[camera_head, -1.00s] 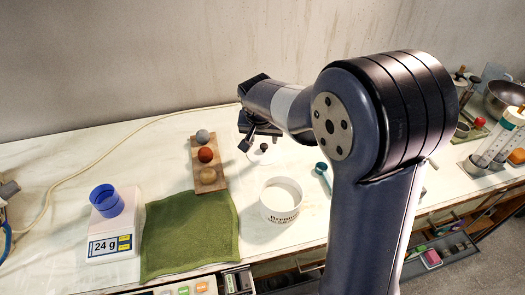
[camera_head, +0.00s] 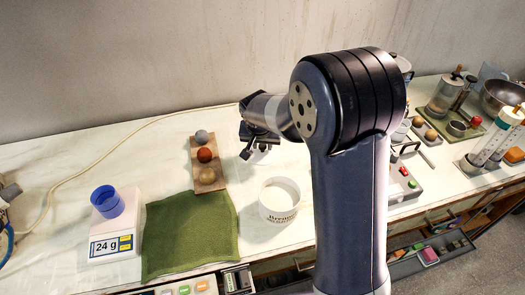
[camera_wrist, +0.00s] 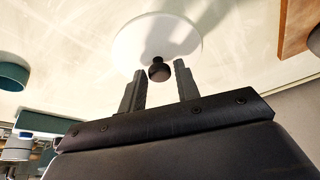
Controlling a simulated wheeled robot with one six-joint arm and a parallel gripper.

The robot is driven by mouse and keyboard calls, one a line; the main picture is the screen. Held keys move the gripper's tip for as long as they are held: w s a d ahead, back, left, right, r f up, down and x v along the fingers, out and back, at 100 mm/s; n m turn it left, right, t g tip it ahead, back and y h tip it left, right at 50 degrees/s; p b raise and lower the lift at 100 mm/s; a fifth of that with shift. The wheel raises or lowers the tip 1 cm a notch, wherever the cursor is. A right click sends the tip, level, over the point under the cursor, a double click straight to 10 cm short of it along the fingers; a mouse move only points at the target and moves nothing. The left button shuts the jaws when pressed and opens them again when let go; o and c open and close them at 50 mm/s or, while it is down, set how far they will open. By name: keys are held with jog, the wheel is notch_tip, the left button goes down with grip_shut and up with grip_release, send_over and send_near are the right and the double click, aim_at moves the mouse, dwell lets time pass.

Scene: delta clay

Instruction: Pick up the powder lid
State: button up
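The powder lid (camera_wrist: 130,42) is a white disc with a small dark knob (camera_wrist: 160,72), lying on the table in the wrist view. My gripper (camera_wrist: 160,67) is open, with one finger on each side of the knob in the picture. A gap shows on both sides of the knob; I cannot tell how far the fingertips are above the lid. In the head view my gripper (camera_head: 251,146) is low over the table, right of the wooden board, and mostly hides the lid.
A white tub (camera_head: 279,214) with lettering stands in front of my gripper. A wooden board (camera_head: 198,146) with three balls, a green cloth (camera_head: 188,232) and a scale (camera_head: 113,239) bearing a blue cup (camera_head: 107,202) are to the left. Jars and tubes stand at the right.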

jog(key=c, duration=0.6)
jog(key=shift+r, duration=0.1)
